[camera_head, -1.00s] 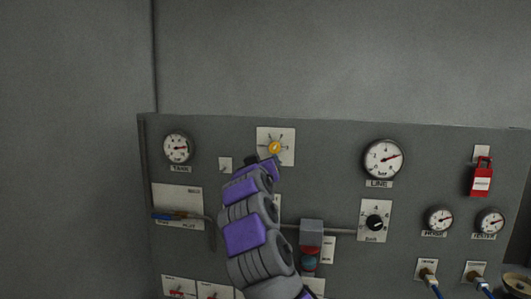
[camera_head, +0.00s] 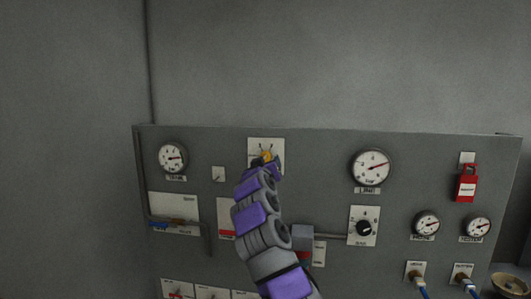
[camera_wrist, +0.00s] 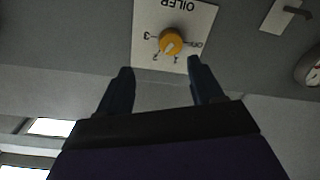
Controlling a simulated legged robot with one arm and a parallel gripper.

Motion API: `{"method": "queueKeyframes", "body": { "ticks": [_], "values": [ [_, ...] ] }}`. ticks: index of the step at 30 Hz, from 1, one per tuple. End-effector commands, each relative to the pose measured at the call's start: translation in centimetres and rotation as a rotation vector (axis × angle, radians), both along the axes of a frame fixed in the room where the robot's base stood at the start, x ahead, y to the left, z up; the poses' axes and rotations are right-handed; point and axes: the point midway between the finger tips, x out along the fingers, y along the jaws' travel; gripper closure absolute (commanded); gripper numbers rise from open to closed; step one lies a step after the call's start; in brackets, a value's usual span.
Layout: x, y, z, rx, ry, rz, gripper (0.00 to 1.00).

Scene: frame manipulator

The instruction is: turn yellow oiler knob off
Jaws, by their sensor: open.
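The yellow oiler knob (camera_wrist: 171,42) sits on a white plate (camera_wrist: 203,17) in the wrist view, lettered OILER and upside down there. The plate carries several marks around the knob, including an OFF mark at its right. My gripper (camera_wrist: 158,75) is open, with its two dark fingers apart and the knob between and beyond their tips. Whether a finger touches the knob I cannot tell. In the head view the knob (camera_head: 266,156) shows just above the end of my arm, and my gripper (camera_head: 264,164) partly covers the lower part of its plate.
The grey panel holds a tank gauge (camera_head: 172,158) at left and a line gauge (camera_head: 370,168) at right. A black bar knob (camera_head: 363,228), a red padlock (camera_head: 467,187) and blue hoses lie to the right. The wall above is bare.

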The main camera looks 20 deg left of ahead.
Motion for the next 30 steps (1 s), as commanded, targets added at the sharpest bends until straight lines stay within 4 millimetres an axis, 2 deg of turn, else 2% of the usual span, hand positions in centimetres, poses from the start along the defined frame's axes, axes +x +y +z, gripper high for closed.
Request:
{"method": "queueKeyframes", "body": {
  "ticks": [3,9,20,30],
  "values": [
    [0.6,1.4,0.1,-0.008,0.002,0.004,0.34],
    [1.9,2.5,-0.1,-0.014,0.002,0.005,0.34],
    [4.3,1.3,0.6,0.001,0.002,0.002,0.34],
    [5.8,3.2,0.0,-0.010,0.001,0.003,0.34]
  ]
}}
